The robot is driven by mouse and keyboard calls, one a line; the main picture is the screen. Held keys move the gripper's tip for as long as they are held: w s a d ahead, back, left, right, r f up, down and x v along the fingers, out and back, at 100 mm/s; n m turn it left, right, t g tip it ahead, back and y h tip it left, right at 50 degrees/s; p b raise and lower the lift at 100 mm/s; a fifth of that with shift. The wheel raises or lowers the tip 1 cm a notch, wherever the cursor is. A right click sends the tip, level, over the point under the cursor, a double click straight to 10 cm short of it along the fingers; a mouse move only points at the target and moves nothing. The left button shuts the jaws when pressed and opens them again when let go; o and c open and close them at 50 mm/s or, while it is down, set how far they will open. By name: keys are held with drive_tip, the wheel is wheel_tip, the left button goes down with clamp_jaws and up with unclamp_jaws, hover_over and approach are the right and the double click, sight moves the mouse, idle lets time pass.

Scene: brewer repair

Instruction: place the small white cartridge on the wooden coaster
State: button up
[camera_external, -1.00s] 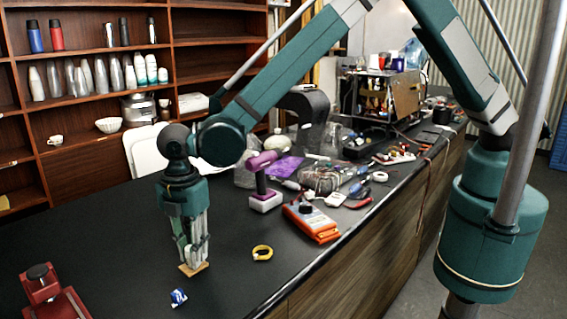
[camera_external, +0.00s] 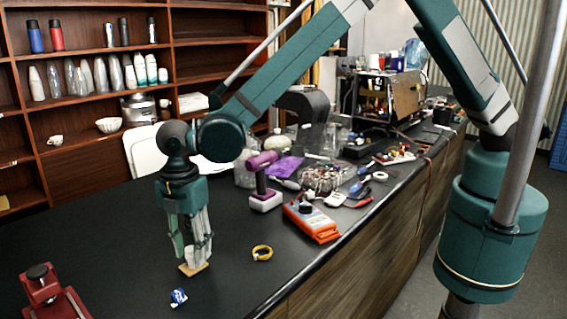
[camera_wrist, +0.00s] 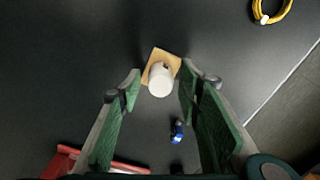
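The small white cartridge (camera_wrist: 160,80) stands on the wooden coaster (camera_wrist: 174,61) in the wrist view. In the external view the white cartridge (camera_external: 190,254) shows between my fingers, above the wooden coaster (camera_external: 200,267). My gripper (camera_wrist: 160,82) is open, with one green-padded finger on each side of the cartridge and a gap to both. In the external view my gripper (camera_external: 192,256) points straight down over the coaster. The coaster lies flat on the black counter.
A blue and white crumpled item (camera_external: 179,297) lies in front of the coaster. A red device (camera_external: 48,295) stands at the lower left.

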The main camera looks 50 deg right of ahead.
sight(191, 249)
wheel_tip(191, 249, up, 11)
drive_tip(key=shift+b, duration=0.4)
idle(0.7)
drive_tip(key=shift+r, duration=0.1)
